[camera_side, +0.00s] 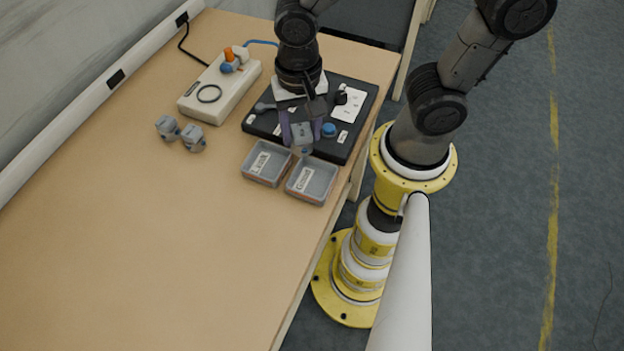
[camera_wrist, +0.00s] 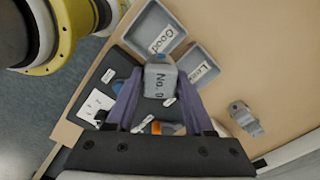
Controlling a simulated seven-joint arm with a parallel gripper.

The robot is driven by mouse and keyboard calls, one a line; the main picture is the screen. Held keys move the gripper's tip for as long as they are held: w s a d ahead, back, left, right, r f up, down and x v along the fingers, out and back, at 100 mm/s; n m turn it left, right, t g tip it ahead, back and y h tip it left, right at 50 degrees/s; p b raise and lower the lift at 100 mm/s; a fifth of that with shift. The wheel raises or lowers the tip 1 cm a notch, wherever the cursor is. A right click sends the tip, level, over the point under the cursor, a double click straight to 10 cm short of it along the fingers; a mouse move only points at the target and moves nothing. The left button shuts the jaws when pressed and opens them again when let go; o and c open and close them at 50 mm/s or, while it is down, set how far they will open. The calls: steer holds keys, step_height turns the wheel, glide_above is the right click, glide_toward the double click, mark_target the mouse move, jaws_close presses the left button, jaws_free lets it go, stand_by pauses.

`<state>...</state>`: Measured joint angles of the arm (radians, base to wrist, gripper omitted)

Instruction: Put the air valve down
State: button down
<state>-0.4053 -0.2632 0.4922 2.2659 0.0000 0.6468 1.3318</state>
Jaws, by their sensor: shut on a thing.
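My gripper (camera_side: 302,136) is shut on a grey air valve (camera_side: 303,146), with one purple finger on each side. In the wrist view the valve (camera_wrist: 160,80) shows a face marked "No." and a character I cannot read surely. It is held over the black panel's edge, close to two grey trays. The "Good" tray (camera_wrist: 168,45) also shows in the side view (camera_side: 327,193), on the right. The "Leak" tray (camera_wrist: 212,58) is the left one in the side view (camera_side: 252,175). Both trays look empty. How high the valve hangs is hard to tell.
Two more grey valves (camera_side: 167,128) (camera_side: 193,139) stand on the wooden table left of the trays. A pale test box (camera_side: 205,88) with orange and blue fittings stands at the back. The black panel (camera_side: 345,150) carries a blue knob (camera_side: 329,130). The table's front left is clear.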

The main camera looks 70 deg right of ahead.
steer(key=shift+n, duration=0.8)
steer(key=shift+s+a+f, duration=0.3)
steer(key=shift+s+f, duration=0.2)
steer(key=shift+f, duration=0.85)
steer(key=shift+s+a+f, duration=0.3)
steer(key=shift+s+f, duration=0.2)
steer(key=shift+f, duration=0.85)
steer(key=shift+s+a+f, duration=0.3)
steer(key=shift+s+f, duration=0.2)
steer(key=shift+f, duration=0.85)
steer(key=shift+f, duration=0.15)
steer(key=shift+c, duration=1.4)
jaws_free()
